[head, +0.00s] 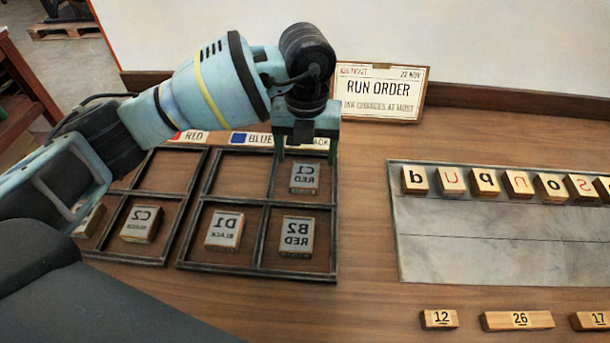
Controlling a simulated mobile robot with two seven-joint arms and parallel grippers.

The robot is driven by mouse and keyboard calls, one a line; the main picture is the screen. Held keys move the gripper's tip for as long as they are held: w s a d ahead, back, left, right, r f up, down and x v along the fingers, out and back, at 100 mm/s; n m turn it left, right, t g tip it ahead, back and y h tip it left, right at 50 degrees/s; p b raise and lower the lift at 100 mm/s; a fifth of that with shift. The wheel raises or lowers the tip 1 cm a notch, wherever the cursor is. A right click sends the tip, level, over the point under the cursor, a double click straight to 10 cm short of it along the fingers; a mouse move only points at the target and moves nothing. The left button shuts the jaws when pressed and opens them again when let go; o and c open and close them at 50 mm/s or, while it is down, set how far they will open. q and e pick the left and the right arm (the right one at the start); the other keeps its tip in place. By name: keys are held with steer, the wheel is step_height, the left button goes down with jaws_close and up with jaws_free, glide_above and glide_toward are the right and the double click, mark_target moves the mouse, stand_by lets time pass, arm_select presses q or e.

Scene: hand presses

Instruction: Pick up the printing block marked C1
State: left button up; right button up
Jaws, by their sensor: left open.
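The printing block marked C1 (304,178), with mirrored lettering and the word RED, lies in the upper right compartment of a dark wooden tray (335,240). My left gripper (306,154) points down over the far side of that compartment. Its two fingers are spread wide, one toward each side of the block, and nothing is between them. The block's top face is visible just below the fingers in the picture; I cannot tell the exact height gap. My right gripper is not in view.
Block B2 (297,236) and block D1 (223,230) lie in the tray's near compartments. Block C2 (142,223) is in the left tray. A metal plate (470,260) with letter blocks and numbered wooden pieces (517,320) are at right. A run order sign (379,92) stands behind.

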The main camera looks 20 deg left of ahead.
mark_target(305, 174)
arm_select(q)
steer(key=f, duration=0.5)
steer(key=shift+s, duration=0.25)
steer(key=c, duration=1.1)
steer(key=shift+r, duration=0.5)
steer(key=r, duration=0.2)
steer(key=shift+s+a+r, duration=0.15)
steer(key=shift+s+r, duration=0.15)
steer(key=shift+s, duration=0.1)
steer(key=s+a, duration=0.1)
steer(key=s, duration=0.3)
steer(key=s+a+r, duration=0.1)
steer(key=s+a, duration=0.1)
steer(key=s, duration=0.3)
steer(key=s+a, duration=0.1)
steer(key=s, duration=0.4)
steer(key=shift+s+a+r, duration=0.2)
steer(key=shift+a, duration=0.2)
